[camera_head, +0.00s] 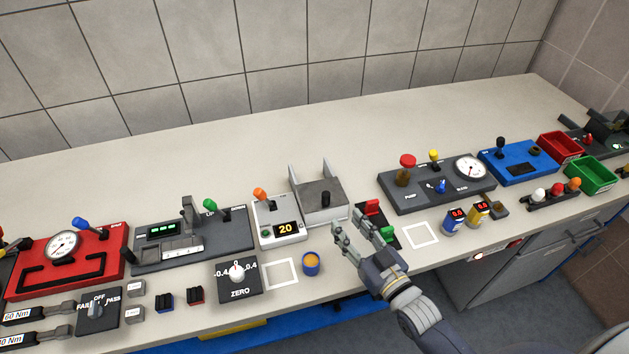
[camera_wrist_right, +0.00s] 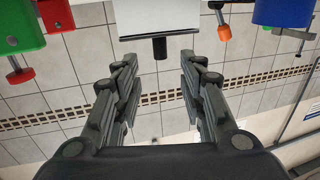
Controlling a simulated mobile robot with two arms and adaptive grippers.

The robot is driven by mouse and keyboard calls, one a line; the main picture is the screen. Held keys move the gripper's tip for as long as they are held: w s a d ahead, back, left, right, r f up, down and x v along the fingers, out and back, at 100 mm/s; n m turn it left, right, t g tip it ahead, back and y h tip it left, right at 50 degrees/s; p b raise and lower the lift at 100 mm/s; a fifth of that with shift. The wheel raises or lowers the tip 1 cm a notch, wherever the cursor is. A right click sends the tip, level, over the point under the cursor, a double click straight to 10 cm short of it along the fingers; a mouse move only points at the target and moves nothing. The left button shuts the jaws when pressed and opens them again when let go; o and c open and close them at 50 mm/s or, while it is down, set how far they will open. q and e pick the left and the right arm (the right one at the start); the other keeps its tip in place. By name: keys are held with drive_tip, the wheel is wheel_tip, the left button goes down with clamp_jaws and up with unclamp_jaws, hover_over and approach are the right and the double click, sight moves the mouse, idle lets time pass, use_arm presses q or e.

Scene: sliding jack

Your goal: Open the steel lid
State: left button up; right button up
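The steel lid (camera_head: 312,200) is the grey metal top of a box with two upright side plates. In the right wrist view the pale box front (camera_wrist_right: 158,18) is at the top middle, with the black handle (camera_wrist_right: 159,47) hanging in line with the gap between my fingers. My right gripper (camera_head: 352,228) is open and empty, in front of and a little right of the box, apart from the handle. The right wrist view also shows its fingers spread (camera_wrist_right: 159,58). My left gripper is not in view.
Left of the box is a white unit with an orange knob (camera_head: 260,193) and a display reading 20. A blue cup (camera_head: 311,264) stands in front. Red and green levers (camera_head: 373,207) are close beside my right gripper. The bench behind the devices is clear.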

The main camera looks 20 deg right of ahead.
sight(328, 199)
drive_tip(key=shift+w+a, duration=0.15)
drive_tip(key=shift+w, duration=0.35)
drive_tip(key=shift+w+a, duration=0.1)
drive_tip(key=shift+w, duration=0.2)
drive_tip(key=x, duration=0.1)
drive_tip(key=p+x, duration=0.1)
drive_tip(key=x, duration=0.2)
drive_tip(key=shift+r+p, duration=0.3)
drive_tip(key=shift+p, duration=0.05)
drive_tip(key=x, duration=0.3)
drive_tip(key=shift+f, duration=0.15)
drive_tip(key=shift+p+x, duration=0.4)
drive_tip(key=shift+x, duration=0.4)
drive_tip(key=shift+w, duration=0.25)
drive_tip(key=shift+a+f, duration=0.1)
drive_tip(key=shift+c, duration=0.3)
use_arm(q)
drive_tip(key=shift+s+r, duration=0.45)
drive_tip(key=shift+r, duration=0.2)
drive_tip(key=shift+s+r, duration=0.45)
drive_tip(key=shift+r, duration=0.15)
use_arm(e)
clamp_jaws()
